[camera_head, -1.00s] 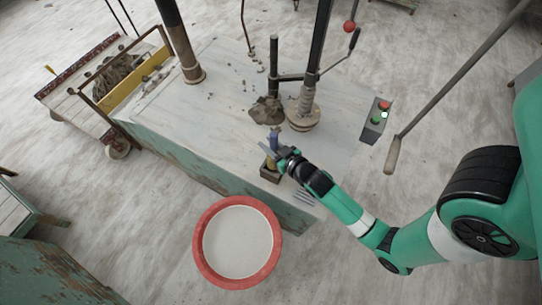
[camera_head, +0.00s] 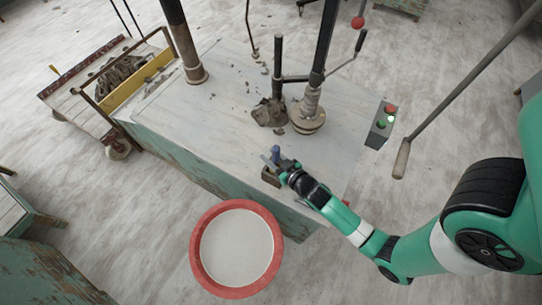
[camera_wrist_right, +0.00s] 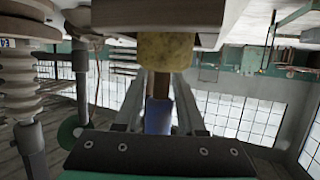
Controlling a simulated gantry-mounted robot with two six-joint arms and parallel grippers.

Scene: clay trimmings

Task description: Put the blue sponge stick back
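My right gripper (camera_head: 274,164) is at the front edge of the worktable, shut on the blue sponge stick (camera_head: 276,152). The stick stands roughly upright with its blue end up. In the right wrist view its blue handle (camera_wrist_right: 158,116) sits between the two fingers (camera_wrist_right: 160,98), and its yellow sponge (camera_wrist_right: 166,50) is at the dark holder block (camera_wrist_right: 108,14). The sponge's far end is hidden by the block. In the head view the holder (camera_head: 269,177) is just below the gripper and partly covered by it. My left gripper is not in view.
A red-rimmed basin (camera_head: 237,291) stands on the floor before the worktable (camera_head: 225,125). A clay lump (camera_head: 268,112), a post with a round foot (camera_head: 308,122) and a button box (camera_head: 381,125) are behind and right of the gripper. The tabletop's left middle holds only scraps.

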